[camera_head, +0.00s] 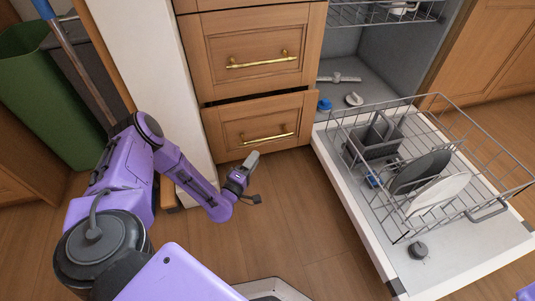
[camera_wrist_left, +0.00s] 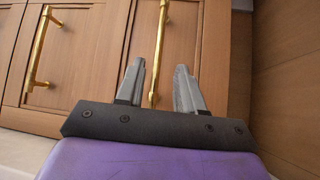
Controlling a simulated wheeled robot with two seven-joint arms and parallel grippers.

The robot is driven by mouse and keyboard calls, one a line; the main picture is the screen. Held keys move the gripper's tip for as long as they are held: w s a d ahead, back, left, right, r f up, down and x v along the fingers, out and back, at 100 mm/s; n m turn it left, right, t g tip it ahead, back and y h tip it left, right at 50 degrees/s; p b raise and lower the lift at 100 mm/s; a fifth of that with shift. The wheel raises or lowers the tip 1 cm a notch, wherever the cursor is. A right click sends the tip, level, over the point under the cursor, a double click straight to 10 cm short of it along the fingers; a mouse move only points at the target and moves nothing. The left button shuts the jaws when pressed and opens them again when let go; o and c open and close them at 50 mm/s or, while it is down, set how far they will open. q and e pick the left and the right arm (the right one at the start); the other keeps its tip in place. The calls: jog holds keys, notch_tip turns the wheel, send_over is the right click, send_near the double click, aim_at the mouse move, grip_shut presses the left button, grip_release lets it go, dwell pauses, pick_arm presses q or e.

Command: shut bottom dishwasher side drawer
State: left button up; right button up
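The bottom side drawer (camera_head: 228,128) is wooden with a brass handle (camera_head: 267,137) and stands left of the open dishwasher. It sticks out a little, with a dark gap along its top edge. My left gripper (camera_head: 252,178) is just in front of and below the drawer front. In the left wrist view its two grey fingers (camera_wrist_left: 160,82) are spread apart with nothing held. The bottom drawer's handle (camera_wrist_left: 160,48) appears between them; whether they touch the drawer cannot be told. My right gripper is out of view.
The upper drawer (camera_head: 245,40) looks shut. The dishwasher door (camera_head: 365,225) is folded down at right, with its lower rack (camera_head: 466,108) pulled out over it, holding plates. A green bin (camera_head: 45,95) stands at left. Wooden floor (camera_head: 300,225) is clear between.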

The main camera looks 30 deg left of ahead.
aim_at(267, 139)
pick_arm(q)
jog(key=w+b, duration=0.1)
jog(key=w, duration=0.2)
jog(key=w+b, duration=0.1)
jog(key=w, duration=0.2)
jog(key=w+a+r+b, duration=0.1)
jog(key=w, duration=0.2)
jog(key=shift+w, duration=0.35)
jog(key=shift+w+r, duration=0.2)
jog(key=shift+w, duration=0.2)
grip_shut()
jog(key=shift+a, duration=0.1)
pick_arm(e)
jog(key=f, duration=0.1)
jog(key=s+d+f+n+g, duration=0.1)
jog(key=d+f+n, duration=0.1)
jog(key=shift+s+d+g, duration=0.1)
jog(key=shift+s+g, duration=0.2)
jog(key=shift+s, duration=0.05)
